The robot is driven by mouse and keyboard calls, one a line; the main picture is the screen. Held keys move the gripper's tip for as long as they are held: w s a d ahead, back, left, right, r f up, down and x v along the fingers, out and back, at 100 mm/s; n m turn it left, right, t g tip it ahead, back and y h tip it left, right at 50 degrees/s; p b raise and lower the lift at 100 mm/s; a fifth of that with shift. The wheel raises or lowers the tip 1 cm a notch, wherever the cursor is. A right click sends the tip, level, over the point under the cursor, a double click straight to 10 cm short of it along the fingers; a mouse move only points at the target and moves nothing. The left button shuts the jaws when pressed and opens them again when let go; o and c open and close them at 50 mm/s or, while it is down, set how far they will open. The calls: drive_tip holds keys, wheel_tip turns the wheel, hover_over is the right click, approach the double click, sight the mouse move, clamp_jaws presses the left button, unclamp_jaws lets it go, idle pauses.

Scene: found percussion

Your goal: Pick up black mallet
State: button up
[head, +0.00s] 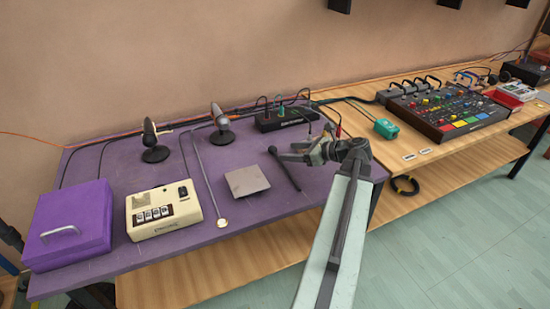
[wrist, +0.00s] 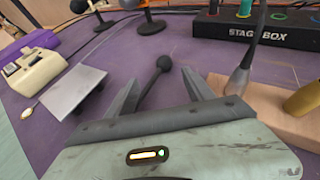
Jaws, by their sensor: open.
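The black mallet (head: 285,170) lies on the purple tabletop, just right of a square grey plate (head: 247,181). It has a round dark head at its far end and a thin dark handle. In the wrist view the mallet's head (wrist: 164,63) shows ahead of my gripper, between the two fingers, and the near part of its handle is hidden by the gripper body. My gripper (head: 288,152) is open and empty above the table, close to the mallet. Its two fingers also show in the wrist view (wrist: 158,88), spread apart. I cannot tell its exact height above the mallet.
A stage box (head: 285,121) with cables stands behind. Two small microphones (head: 154,150) stand at the back left. A cream counter device (head: 162,210) and a purple case (head: 68,227) are at left. A wooden block (wrist: 275,110) lies right of my gripper.

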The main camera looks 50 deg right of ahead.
sight(276, 150)
drive_tip(key=x, duration=0.2)
drive_tip(key=b+x, duration=0.1)
drive_tip(key=x, duration=0.2)
drive_tip(key=b+x, duration=0.1)
drive_tip(key=x, duration=0.1)
drive_tip(key=shift+w+d, duration=0.3)
drive_tip(key=shift+w, duration=0.15)
drive_tip(key=shift+s, duration=0.1)
clamp_jaws()
